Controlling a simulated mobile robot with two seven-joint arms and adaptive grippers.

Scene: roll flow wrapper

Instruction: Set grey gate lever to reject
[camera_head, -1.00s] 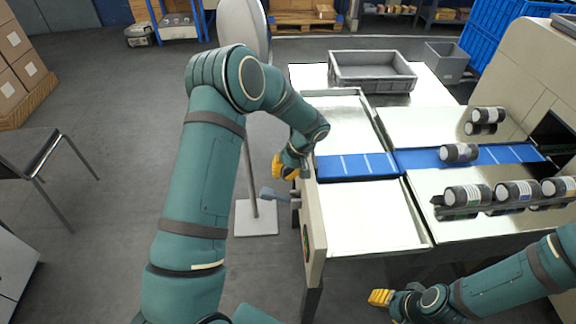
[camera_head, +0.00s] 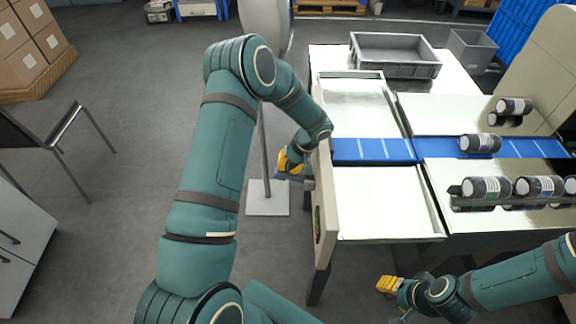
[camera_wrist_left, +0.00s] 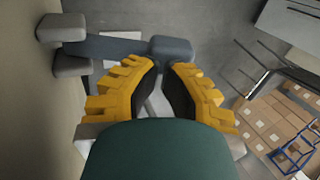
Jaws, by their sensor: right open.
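The grey gate lever (camera_head: 293,178) sticks out to the left from the side panel (camera_head: 325,205) of the machine's near-left end. My left gripper (camera_head: 285,163) is right at the lever's outer end, just above it in the head view. In the left wrist view the lever (camera_wrist_left: 115,47) runs across ahead of the fingers, its block-shaped end (camera_wrist_left: 172,50) just beyond the fingertips. The yellow fingers (camera_wrist_left: 160,68) lean together with a narrow gap; whether they touch the lever is unclear. My right gripper (camera_head: 388,285) is open and empty, low in front of the machine.
Dark cylinders with white labels lie on the blue belt (camera_head: 375,150) and in a near rack (camera_head: 500,203). A grey crate (camera_head: 395,55) and a grey bin (camera_head: 472,50) stand behind. A pole on a white base (camera_head: 268,197) stands left of the lever. Floor farther left is clear up to a chair.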

